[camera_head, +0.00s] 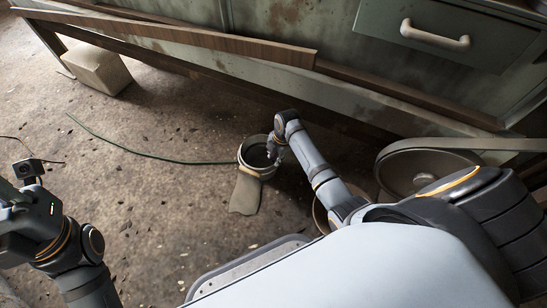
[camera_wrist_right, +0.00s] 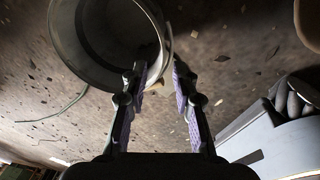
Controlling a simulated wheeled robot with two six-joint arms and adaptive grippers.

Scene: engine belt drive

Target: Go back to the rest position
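My right gripper (camera_head: 275,152) is at the right rim of a grey bucket (camera_head: 244,160) on the floor.
A grey-beige flap (camera_head: 245,193) extends from the bucket's front onto the floor. A large pulley wheel with a belt (camera_head: 470,144) stands at the right. A cabinet with a drawer (camera_head: 440,38) and a wooden rail (camera_head: 230,44) line the back. A pale block (camera_head: 97,70) sits back left.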

